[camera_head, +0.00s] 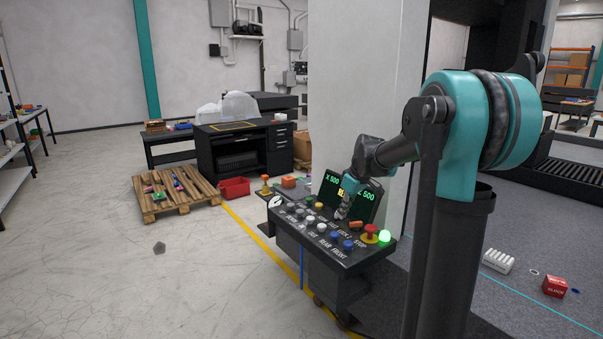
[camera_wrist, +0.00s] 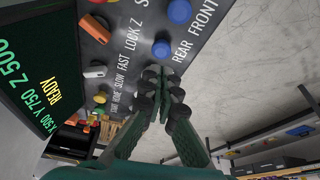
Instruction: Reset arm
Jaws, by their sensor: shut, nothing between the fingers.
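My arm reaches from the right over a dark control console (camera_head: 318,247) in the head view. My gripper (camera_head: 342,211) is over the console, in front of its screens, and small there. In the wrist view my gripper (camera_wrist: 160,72) is shut with its fingertips together and nothing between them. The fingertips appear over the console panel (camera_wrist: 128,25), near its lettering and a blue button (camera_wrist: 161,49). I cannot tell whether they touch the panel. The screen (camera_wrist: 40,65) reads READY, with X 500, Y 750 and Z 500.
A red stop button (camera_head: 370,231) and a lit green button (camera_head: 385,237) sit at the console's right end. A wooden pallet (camera_head: 160,208), a red bin (camera_head: 234,188) and a black workbench (camera_head: 222,147) stand behind left. Floor at the left is mostly clear.

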